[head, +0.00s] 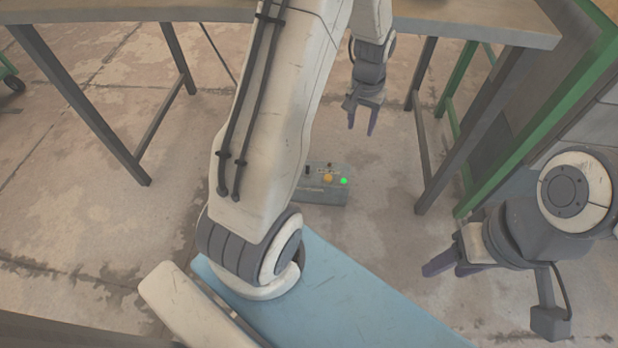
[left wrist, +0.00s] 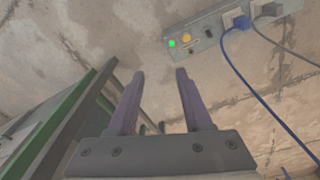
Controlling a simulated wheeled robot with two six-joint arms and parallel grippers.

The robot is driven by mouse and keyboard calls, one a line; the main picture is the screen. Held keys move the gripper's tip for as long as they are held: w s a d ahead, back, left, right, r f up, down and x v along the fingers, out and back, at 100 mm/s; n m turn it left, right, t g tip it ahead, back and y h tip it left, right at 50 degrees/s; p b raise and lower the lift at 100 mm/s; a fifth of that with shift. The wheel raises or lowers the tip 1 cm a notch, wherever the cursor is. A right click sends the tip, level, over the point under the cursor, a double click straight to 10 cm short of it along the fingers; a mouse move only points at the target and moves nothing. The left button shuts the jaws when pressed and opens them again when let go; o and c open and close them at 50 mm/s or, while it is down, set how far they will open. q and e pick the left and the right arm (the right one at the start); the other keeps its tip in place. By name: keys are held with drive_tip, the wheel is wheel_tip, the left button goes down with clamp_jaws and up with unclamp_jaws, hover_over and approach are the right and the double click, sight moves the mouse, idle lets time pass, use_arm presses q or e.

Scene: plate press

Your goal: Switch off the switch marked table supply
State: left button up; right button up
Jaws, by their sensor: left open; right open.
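A grey box (head: 322,195) sits on the floor, partly hidden behind my left arm. On it are a small dark switch (head: 307,170), an orange knob or button (head: 328,178) and a lit green lamp (head: 344,181). Its labels are too small to read, so I cannot tell which part is marked table supply. The box also shows in the left wrist view (left wrist: 205,45). My left gripper (head: 361,128) is open and empty, beyond the box and to its right in the head view, apart from it. My right gripper (head: 450,268) is open and empty at the right.
In the left wrist view, a blue plug (left wrist: 240,22) and a grey plug (left wrist: 268,10) with trailing cables are in the box. A table (head: 470,25) with dark legs stands behind, with a green frame (head: 540,120) at right. Floor around the box is mostly clear.

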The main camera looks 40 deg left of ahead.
use_arm(q)
drive_tip(key=w+a+f+n+b, duration=0.1)
drive_tip(key=a+f+n+b, duration=0.15)
drive_tip(key=a+f, duration=0.8)
drive_tip(key=w+a+f+n+b, duration=0.1)
drive_tip(key=a+f+n+b, duration=0.15)
drive_tip(key=a+f, duration=0.8)
drive_tip(key=shift+m+g, duration=0.3)
drive_tip(key=shift+g, duration=0.1)
drive_tip(key=d+f+b, duration=0.1)
drive_tip(key=f+b, duration=0.1)
drive_tip(key=f, duration=0.2)
drive_tip(key=f+b, duration=0.1)
drive_tip(key=f, duration=0.4)
drive_tip(key=d+f+b, duration=0.1)
drive_tip(key=f+b, duration=0.1)
drive_tip(key=f, duration=0.2)
drive_tip(key=shift+s+d+f+b, duration=0.1)
drive_tip(key=shift+d+f+b, duration=0.05)
drive_tip(key=shift+d+b, duration=0.2)
use_arm(e)
wheel_tip(320, 180, down, 13)
drive_tip(key=shift+f, duration=0.1)
use_arm(q)
clamp_jaws()
